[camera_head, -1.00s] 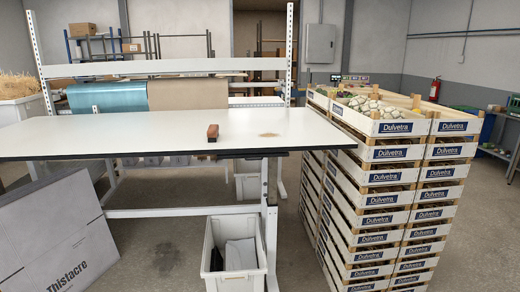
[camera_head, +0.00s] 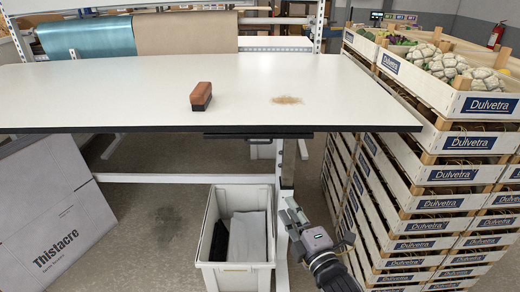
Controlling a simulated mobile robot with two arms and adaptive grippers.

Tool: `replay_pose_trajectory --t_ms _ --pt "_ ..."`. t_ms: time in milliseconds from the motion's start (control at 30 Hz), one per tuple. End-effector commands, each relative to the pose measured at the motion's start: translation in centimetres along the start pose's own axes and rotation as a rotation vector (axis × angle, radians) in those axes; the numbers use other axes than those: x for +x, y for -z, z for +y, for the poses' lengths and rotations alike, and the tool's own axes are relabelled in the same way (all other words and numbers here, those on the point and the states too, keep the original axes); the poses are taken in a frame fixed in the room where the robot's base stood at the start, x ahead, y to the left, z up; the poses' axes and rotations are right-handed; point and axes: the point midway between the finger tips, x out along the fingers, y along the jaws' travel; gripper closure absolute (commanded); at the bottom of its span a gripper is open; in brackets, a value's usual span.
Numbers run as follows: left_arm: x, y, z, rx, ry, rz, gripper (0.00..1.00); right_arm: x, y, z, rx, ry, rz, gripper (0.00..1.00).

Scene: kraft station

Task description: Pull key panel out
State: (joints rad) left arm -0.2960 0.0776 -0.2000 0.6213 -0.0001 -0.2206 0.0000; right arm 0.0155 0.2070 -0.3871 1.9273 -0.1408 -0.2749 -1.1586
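A thin dark panel (camera_head: 258,132), which looks like the key panel, sits close under the front edge of the white worktable (camera_head: 120,92). Only its dark front strip shows, and it looks pushed in. My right gripper (camera_head: 287,209) is low in front of the table, below and a little right of the panel and apart from it. It points up and left beside the table leg. Its fingers look parted, with nothing between them. My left gripper is not in view.
A wooden brush (camera_head: 201,97) and a small heap of brown dust (camera_head: 287,100) lie on the tabletop. A white bin (camera_head: 237,270) stands below. Stacked Dulvetra crates (camera_head: 455,142) rise close on the right. A grey Thistacre box (camera_head: 50,220) leans at left.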

Motion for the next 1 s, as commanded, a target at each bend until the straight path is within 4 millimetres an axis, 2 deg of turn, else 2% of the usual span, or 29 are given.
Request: replay_pose_trajectory --t_ms 33,100,200,367,800,1000 --pt "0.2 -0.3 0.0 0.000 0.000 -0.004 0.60 -0.2 0.8 2.5 -0.048 -0.050 0.018 0.73" --pt "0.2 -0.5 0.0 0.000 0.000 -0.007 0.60 -0.5 1.6 5.0 -0.101 -0.099 0.032 0.73" --pt "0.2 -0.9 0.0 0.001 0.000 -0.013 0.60 -0.6 2.1 6.8 -0.139 -0.134 0.040 0.73" --pt "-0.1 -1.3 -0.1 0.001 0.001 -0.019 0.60 1.0 2.3 7.5 -0.145 -0.142 0.040 0.73" --pt "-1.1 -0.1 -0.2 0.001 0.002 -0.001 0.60 10.2 2.8 8.8 -0.142 -0.142 0.041 0.73" --pt "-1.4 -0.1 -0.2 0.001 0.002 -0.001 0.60 13.8 3.0 9.3 -0.142 -0.141 0.041 0.73"
